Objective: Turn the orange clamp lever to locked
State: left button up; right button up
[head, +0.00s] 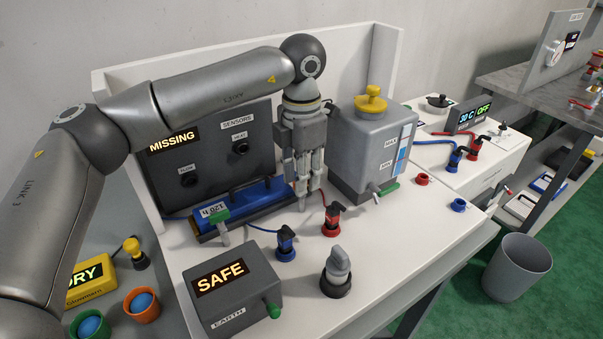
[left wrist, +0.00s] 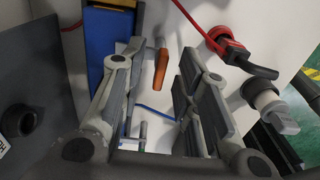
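The orange clamp lever (left wrist: 161,64) shows in the left wrist view, beside the end of the blue unit (left wrist: 107,42). In the head view the lever is hidden, apparently behind my fingers. The blue unit (head: 262,194), labelled 120 h, lies in a dark tray in front of the sensor panel. My left gripper (head: 302,201) points down at the unit's right end. In the left wrist view the gripper (left wrist: 153,68) is open, with the lever seen in the gap between its fingers. I cannot see either finger touching it. My right gripper is not in view.
A grey tank (head: 370,140) with a yellow cap stands right of the gripper. The red connector (head: 333,219), blue connector (head: 286,244) and grey knob (head: 337,268) stand in front. A SAFE box (head: 233,290) is nearer. The MISSING panel (head: 205,150) stands behind.

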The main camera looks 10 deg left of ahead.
pick_arm(q)
jog(key=shift+r, duration=0.1)
notch_tip(320, 180, up, 12)
dwell(0.4)
